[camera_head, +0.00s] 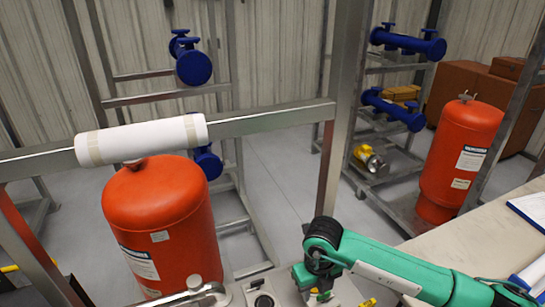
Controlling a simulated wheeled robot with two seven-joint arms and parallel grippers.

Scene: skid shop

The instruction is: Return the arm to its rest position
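My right arm, green with dark joints, comes in from the lower right and bends down at a rounded joint. My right gripper (318,292) points down at the bottom edge of the head view, over a pale surface with small fittings. Its fingertips are small and partly hidden, so I cannot tell whether they are open or shut, or whether they touch anything. My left arm and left gripper are not in view.
A steel frame rail (270,121) with a white-wrapped section (140,139) crosses in front. Orange tanks stand at left (165,225) and right (460,150). Blue vessels (193,68) sit on racks behind. A pale worktop (470,235) lies at lower right, beside my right arm.

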